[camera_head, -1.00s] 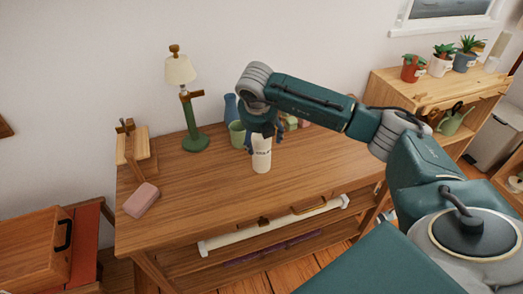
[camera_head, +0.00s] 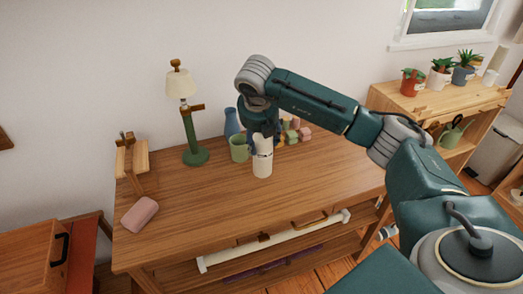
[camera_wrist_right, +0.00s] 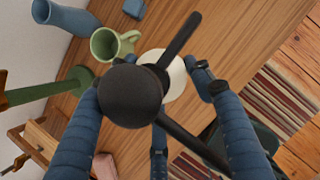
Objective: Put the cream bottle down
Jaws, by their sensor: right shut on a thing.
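The cream bottle (camera_head: 262,163) is upright over the wooden table (camera_head: 215,214), near its middle. I cannot tell whether its base touches the wood. My right gripper (camera_head: 262,136) comes from above and is shut on the bottle's upper part, hiding its top. In the right wrist view, the fingers (camera_wrist_right: 160,125) surround a pale round part of the bottle (camera_wrist_right: 176,78), partly covered by a dark round shape and bars. My left gripper is not in view.
A green cup (camera_head: 239,149) and blue vase (camera_head: 231,122) stand close behind the bottle, left. Colored blocks (camera_head: 293,132) lie behind it, right. A lamp (camera_head: 190,120), wooden stand (camera_head: 132,160) and pink block (camera_head: 139,214) are further left. The table's front is clear.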

